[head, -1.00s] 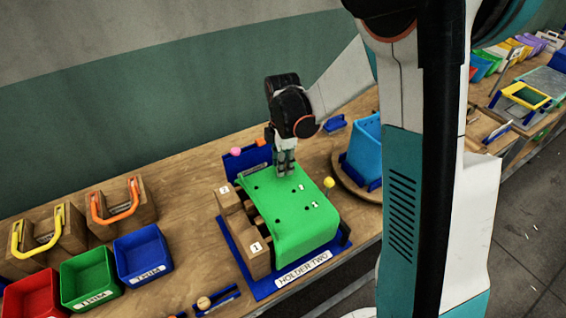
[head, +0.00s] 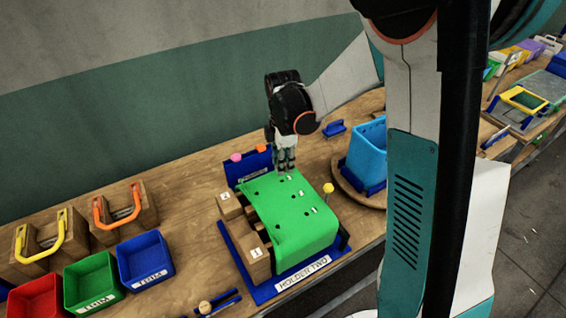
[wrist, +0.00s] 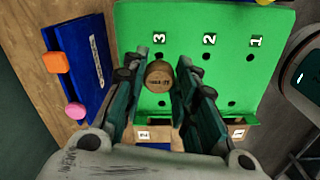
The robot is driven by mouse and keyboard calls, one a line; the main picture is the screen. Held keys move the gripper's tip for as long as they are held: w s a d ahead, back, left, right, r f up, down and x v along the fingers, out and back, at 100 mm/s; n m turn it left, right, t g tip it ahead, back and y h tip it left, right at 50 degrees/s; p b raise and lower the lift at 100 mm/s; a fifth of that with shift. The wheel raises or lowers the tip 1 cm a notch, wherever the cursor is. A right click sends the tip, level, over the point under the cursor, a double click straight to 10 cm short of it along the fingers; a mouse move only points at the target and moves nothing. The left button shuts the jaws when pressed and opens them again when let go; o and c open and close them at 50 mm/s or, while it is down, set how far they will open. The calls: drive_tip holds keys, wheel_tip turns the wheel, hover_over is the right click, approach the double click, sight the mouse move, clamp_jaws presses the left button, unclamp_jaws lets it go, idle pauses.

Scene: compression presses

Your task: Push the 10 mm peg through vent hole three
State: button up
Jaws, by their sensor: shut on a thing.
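A green molded part (head: 300,218) lies over the holder marked HOLDER TWO (head: 290,279). In the wrist view the green part (wrist: 228,80) carries labels 3 (wrist: 159,38), 2 (wrist: 209,39) and 1 (wrist: 256,41), with dark holes near them. My gripper (head: 286,168) is over the far end of the part. In the wrist view my gripper (wrist: 163,66) is shut on a peg with a round wooden top (wrist: 159,77). The top is in line with label 3, just below the upper hole there (wrist: 159,56). The peg's lower end is hidden.
A blue rack (head: 250,168) with pink and orange knobs stands behind the part. A yellow knob (head: 328,188) is at its right side. A blue bin (head: 367,150) on a round board stands to the right. Colored bins (head: 144,258) are at the left.

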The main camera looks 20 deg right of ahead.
drive_tip(key=shift+r+p, duration=0.75)
drive_tip(key=shift+r, duration=0.7)
